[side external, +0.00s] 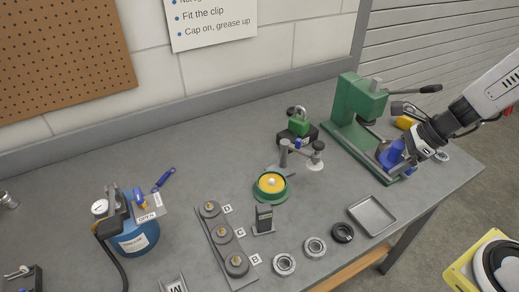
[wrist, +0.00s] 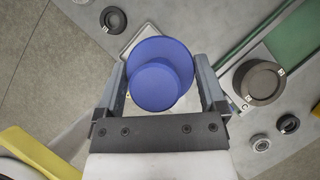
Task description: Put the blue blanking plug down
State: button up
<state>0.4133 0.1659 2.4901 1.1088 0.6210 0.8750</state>
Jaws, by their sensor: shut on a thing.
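The blue blanking plug (side external: 392,154) is held in my gripper (side external: 399,151) at the right of the bench, beside the green press. In the wrist view the plug (wrist: 160,80) shows as a wide blue disc with a smaller round part nearer the camera. The two fingers of my gripper (wrist: 160,68) are shut on it, one at each side. The plug appears raised over the bench; its underside is hidden, so its exact height cannot be told.
The green press (side external: 358,112) stands just left of my gripper. A shallow metal tray (side external: 372,215) lies nearer the front edge, with a black ring (side external: 342,232) and metal rings (side external: 315,247) to its left. A yellow item (side external: 405,122) lies behind my gripper.

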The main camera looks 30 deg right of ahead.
jog(key=shift+f, duration=0.8)
jog(key=w+f, duration=0.2)
jog(key=w, duration=0.2)
jog(key=w+f, duration=0.3)
jog(key=w, duration=0.1)
jog(key=w+d+f, duration=0.1)
jog(key=w+f, duration=0.2)
jog(key=w, duration=0.1)
jog(key=shift+w, duration=0.2)
jog(key=shift+w+f, duration=0.55)
jog(key=shift+f, duration=0.1)
jog(key=shift+w+f, duration=0.15)
jog(key=shift+f, duration=0.05)
jog(key=shift+w+d+f, duration=0.1)
jog(key=shift+f, duration=1.55)
